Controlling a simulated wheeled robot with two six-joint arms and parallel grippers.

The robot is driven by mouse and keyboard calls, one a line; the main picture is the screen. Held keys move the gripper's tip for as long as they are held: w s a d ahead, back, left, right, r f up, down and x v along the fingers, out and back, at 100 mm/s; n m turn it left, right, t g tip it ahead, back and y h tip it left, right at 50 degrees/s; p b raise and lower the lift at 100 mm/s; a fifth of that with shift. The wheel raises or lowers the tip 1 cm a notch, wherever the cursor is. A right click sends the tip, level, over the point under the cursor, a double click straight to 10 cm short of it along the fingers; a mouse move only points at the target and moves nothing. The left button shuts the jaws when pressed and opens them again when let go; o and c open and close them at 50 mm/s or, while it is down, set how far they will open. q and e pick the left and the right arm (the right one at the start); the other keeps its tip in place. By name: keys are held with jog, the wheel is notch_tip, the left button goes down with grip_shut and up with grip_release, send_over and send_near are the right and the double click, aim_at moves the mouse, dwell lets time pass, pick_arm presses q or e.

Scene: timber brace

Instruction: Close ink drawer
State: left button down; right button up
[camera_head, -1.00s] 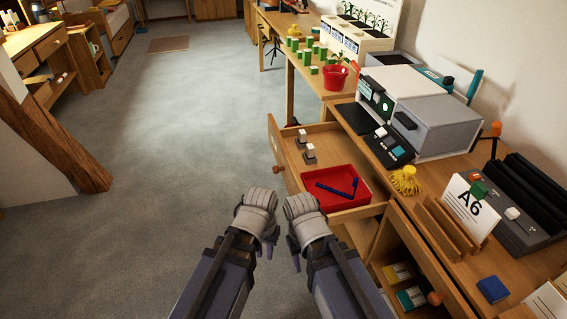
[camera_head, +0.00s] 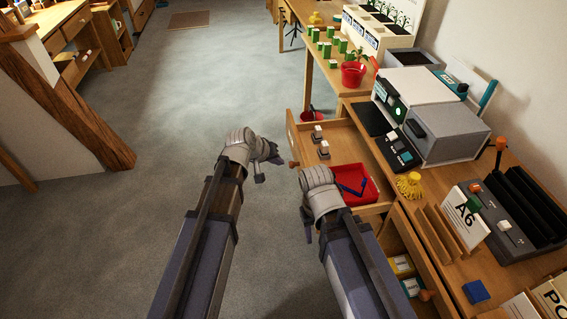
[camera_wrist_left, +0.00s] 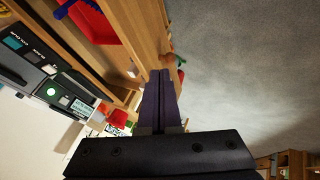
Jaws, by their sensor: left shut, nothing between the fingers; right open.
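The wooden drawer (camera_head: 297,137) stands pulled out from the workbench, its front facing left. Two small grey-and-white blocks and a red tray (camera_head: 372,197) with a blue item lie in it. Its round knob (camera_head: 293,164) is on the front. My left gripper (camera_head: 276,159) is shut and empty, just left of the front beside the knob. In the left wrist view the shut fingers (camera_wrist_left: 161,78) point at the drawer front (camera_wrist_left: 152,30), with the knob (camera_wrist_left: 180,61) beside them; contact cannot be told. My right gripper (camera_head: 308,225) is open, nearer me, by the drawer's near corner, partly hidden by its own wrist.
Below is an open compartment with small boxes (camera_head: 402,264) and another knob (camera_head: 425,295). The benchtop holds a grey machine (camera_head: 447,133), a yellow tassel-like item (camera_head: 408,186) and an A6 sign (camera_head: 466,217). Carpet (camera_head: 190,90) left of the drawer is free.

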aim_at(304, 168)
pick_arm(q)
jog(key=shift+w+d+f+b, duration=0.8)
jog(key=shift+d+f+b, duration=0.1)
jog(key=shift+d+f, duration=0.25)
jog(key=shift+w+d+f+b, duration=0.85)
jog(key=shift+d+f+b, duration=0.15)
jog(key=shift+d, duration=0.1)
jog(key=shift+w+d+f+b, duration=0.8)
jog(key=shift+d+f+b, duration=0.05)
jog(key=shift+d+f, duration=0.3)
pick_arm(e)
notch_tip(304, 168, down, 6)
jog(key=shift+f, duration=0.25)
